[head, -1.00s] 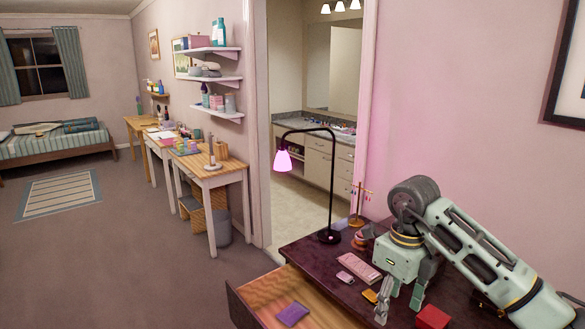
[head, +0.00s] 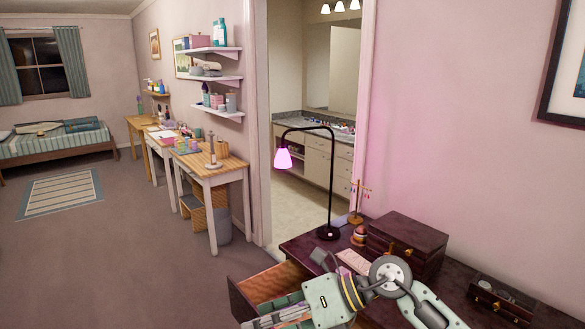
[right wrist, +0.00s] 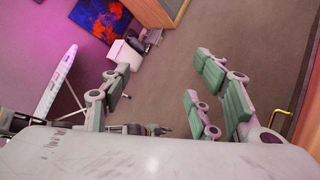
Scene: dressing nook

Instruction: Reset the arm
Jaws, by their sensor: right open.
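My right arm comes in from the lower right of the head view. Its gripper (head: 282,318) reaches left over the open drawer (head: 248,291), its fingers partly cut off by the bottom edge. In the right wrist view the right gripper (right wrist: 165,85) has its green-padded fingers spread wide, with only floor between them. It holds nothing. My left gripper is not in view.
The dark dresser top (head: 455,273) bears a lit black lamp (head: 328,232), a jewellery stand (head: 356,215), a dark wooden box (head: 408,236), a smaller dark box (head: 503,298) and a pink item (head: 352,260). Open floor (head: 140,255) lies to the left.

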